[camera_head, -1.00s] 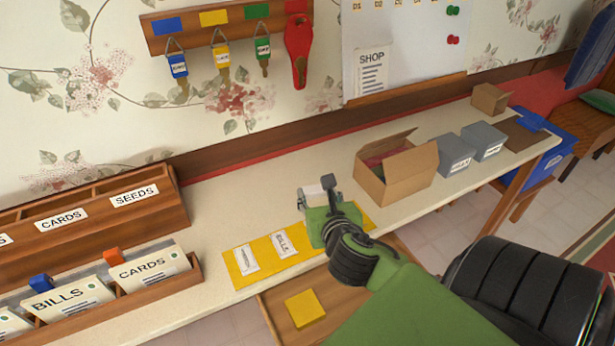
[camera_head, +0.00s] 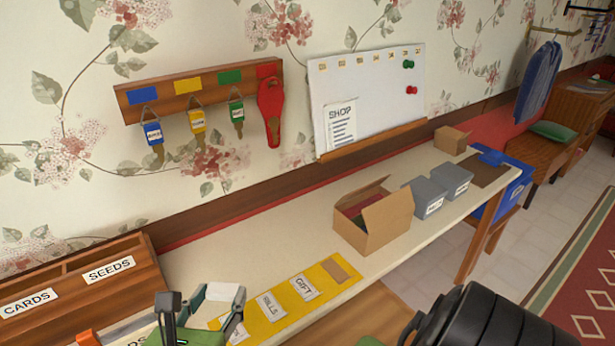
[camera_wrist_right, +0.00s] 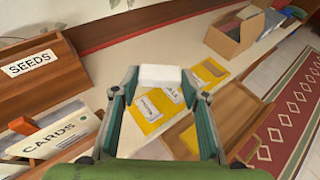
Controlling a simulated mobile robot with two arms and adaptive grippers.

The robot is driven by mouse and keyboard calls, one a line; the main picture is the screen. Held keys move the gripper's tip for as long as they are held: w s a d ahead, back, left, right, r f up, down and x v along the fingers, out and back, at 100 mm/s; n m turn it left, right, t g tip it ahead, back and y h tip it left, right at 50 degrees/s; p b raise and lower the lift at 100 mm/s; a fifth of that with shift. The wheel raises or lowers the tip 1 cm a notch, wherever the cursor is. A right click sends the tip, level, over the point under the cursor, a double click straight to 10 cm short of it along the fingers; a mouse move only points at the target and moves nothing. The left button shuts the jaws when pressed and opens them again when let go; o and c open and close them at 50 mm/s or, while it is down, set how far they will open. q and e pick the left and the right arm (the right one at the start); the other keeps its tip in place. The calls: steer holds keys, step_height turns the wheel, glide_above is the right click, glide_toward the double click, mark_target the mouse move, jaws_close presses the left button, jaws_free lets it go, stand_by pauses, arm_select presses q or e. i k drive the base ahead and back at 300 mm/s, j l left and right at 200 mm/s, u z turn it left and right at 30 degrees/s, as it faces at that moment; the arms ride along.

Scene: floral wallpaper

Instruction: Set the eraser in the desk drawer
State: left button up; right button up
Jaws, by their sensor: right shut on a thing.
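The white eraser (camera_head: 222,291) is held between the fingertips of my right gripper (camera_head: 208,303), at the lower left of the head view. In the right wrist view the eraser (camera_wrist_right: 160,77) is squeezed between both fingers, above the left part of the yellow mat. The desk drawer (camera_head: 375,322) is pulled out below the front edge of the desk; only part shows in the head view. In the right wrist view the open drawer (camera_wrist_right: 225,125) lies right of the gripper, with a yellow pad (camera_wrist_right: 190,137) in it. My left gripper is not in view.
The yellow labelled mat (camera_head: 345,288) lies along the desk's front. An open cardboard box (camera_head: 385,222) and grey boxes (camera_head: 428,198) stand farther right. A wooden card organizer (camera_head: 135,275) stands left. Keys hang on a wall rack (camera_head: 180,90).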

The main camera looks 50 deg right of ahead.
mark_target(371, 325)
steer(key=i+j+z, duration=0.1)
steer(key=j, duration=0.2)
steer(key=i+j+z, duration=0.25)
steer(key=j, duration=0.4)
steer(key=i+j+z, duration=0.1)
steer(key=z, duration=0.45)
steer(key=j+z, duration=0.15)
steer(key=z, duration=0.3)
steer(key=j+z, duration=0.1)
steer(key=z, duration=0.35)
steer(key=i+j, duration=0.05)
